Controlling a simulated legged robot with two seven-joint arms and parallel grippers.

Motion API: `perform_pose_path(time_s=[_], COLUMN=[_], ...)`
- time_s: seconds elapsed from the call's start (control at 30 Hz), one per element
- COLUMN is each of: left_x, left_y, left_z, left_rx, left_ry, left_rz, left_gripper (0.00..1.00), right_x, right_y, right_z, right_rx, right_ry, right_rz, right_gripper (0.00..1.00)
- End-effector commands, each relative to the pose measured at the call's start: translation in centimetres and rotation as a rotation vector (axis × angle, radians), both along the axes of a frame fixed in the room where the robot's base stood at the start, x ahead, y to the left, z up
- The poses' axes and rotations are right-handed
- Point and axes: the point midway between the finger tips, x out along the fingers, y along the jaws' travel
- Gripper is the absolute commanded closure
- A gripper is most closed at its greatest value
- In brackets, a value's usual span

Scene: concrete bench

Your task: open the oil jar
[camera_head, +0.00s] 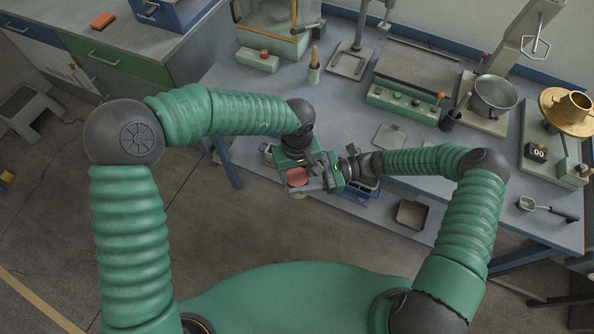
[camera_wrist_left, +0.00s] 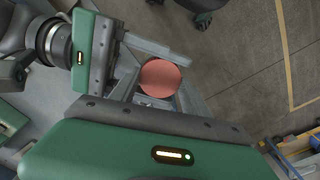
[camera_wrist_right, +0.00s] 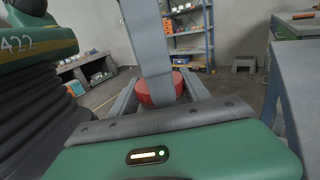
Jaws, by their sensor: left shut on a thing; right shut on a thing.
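The oil jar shows mainly as a round, dull red top (camera_head: 297,177), held off the front edge of the bench. In the left wrist view the red disc (camera_wrist_left: 162,78) lies between finger bars. In the right wrist view its red side (camera_wrist_right: 158,90) is partly covered by a grey finger bar. My left gripper (camera_head: 298,168) is shut on the jar from the far side. My right gripper (camera_head: 311,187) is shut on it from the right, its fingers crossing those of the left. Most of the jar below the red part is hidden, so which part each gripper holds is unclear.
The grey bench (camera_head: 345,117) stands beyond and right of the grippers. A blue rack (camera_head: 362,190) is close to the right gripper, with a brown tray (camera_head: 411,214) nearby. A steel pot (camera_head: 493,94) stands farther right. Open floor (camera_head: 250,230) lies below the jar.

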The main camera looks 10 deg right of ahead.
Motion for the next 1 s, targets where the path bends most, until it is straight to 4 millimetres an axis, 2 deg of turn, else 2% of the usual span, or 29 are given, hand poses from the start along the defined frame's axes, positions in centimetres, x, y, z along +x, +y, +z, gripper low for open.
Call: perform_pose_path(time_s=[0.67,0.7,0.87,1.0], left_x=[-0.19,-0.19,-0.13,-0.10], left_y=[-0.33,-0.34,-0.25,-0.17], left_z=[0.08,0.08,0.06,0.05], left_rx=[-0.005,-0.006,-0.004,-0.003], left_ry=[0.002,0.002,0.001,0.000], left_rz=[-0.005,-0.005,-0.004,-0.003], left_gripper=[0.94,0.44,0.24,0.24], right_x=[0.06,0.06,0.04,0.03], right_y=[0.09,0.09,0.07,0.05], right_z=[0.01,0.01,0.02,0.03], right_rx=[-0.001,-0.001,0.000,0.000], right_ry=[-0.001,-0.001,-0.001,-0.001], right_rz=[-0.001,-0.001,-0.001,0.000], right_gripper=[1.00,1.00,1.00,1.00])
